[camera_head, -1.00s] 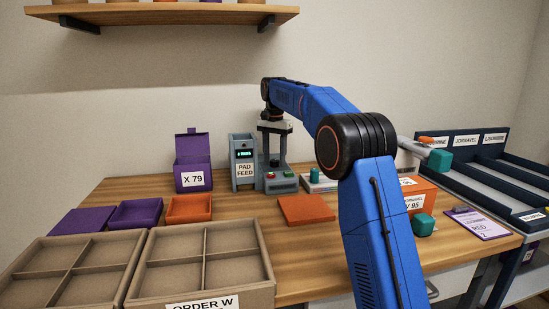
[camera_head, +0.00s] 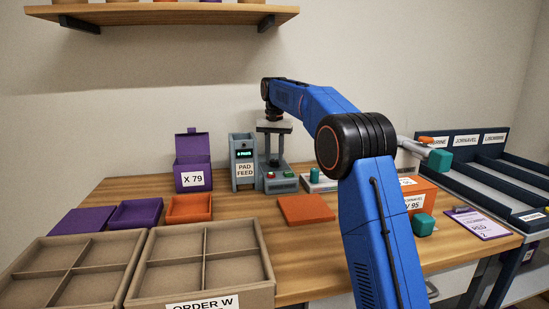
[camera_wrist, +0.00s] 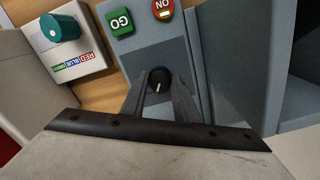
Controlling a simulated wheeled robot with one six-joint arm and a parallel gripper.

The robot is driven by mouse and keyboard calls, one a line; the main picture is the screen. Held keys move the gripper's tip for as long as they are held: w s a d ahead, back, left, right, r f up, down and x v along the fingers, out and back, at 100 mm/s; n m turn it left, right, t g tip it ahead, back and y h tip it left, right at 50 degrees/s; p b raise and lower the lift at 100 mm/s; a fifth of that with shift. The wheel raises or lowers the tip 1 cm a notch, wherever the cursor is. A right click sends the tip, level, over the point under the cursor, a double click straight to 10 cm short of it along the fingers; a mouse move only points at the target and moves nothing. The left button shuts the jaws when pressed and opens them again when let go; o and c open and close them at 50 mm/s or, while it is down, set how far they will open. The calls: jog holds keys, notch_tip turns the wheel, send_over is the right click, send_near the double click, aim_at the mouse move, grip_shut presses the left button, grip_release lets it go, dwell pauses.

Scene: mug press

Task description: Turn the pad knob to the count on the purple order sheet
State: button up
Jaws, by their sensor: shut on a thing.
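The pad knob (camera_wrist: 160,76) is a small black dial with a white pointer line, on the grey machine face in the wrist view. My gripper (camera_wrist: 160,92) is shut on the knob, one finger on each side.
A green GO button (camera_wrist: 121,22) and a red ON button (camera_wrist: 163,9) sit near the knob. A white unit with a teal knob (camera_wrist: 61,27) stands beside them. A purple X 79 box (camera_head: 193,163) stands left of the pad feed. An orange lid (camera_head: 306,208) lies in front.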

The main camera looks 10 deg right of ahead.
aim_at(275, 160)
jog(key=n, duration=0.5)
jog(key=shift+n, duration=0.4)
dwell(0.4)
jog(key=o, duration=1.1)
jog(key=shift+c, duration=0.2)
notch_tip(275, 160, up, 12)
